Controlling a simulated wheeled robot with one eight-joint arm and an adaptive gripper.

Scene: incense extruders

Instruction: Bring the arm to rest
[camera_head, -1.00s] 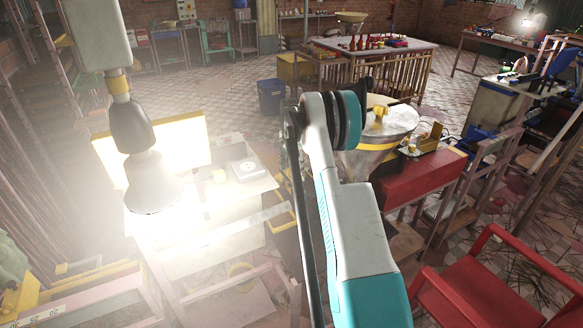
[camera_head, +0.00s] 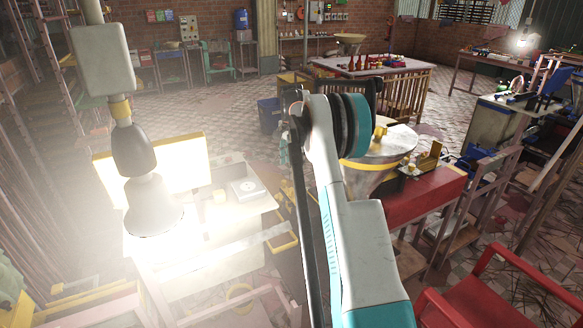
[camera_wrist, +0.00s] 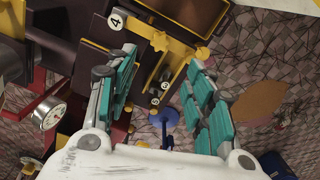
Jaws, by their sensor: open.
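My gripper (camera_wrist: 163,100) shows in the wrist view. Its two teal-padded fingers stand well apart, with nothing between the pads. Behind the fingers is a dark and yellow machine part (camera_wrist: 160,68) with round number plates, one reading 4. I cannot tell how far it is from the fingertips. In the head view, my white and teal arm rises from the bottom centre to a dark, ringed joint. The gripper cannot be made out there.
A metal hopper (camera_head: 380,147) and a red machine body (camera_head: 420,194) stand right of my arm. A lit white bench (camera_head: 215,240) and a hanging lamp (camera_head: 153,205) are at left. A red chair (camera_head: 480,300) is at lower right. Tiled floor lies open behind.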

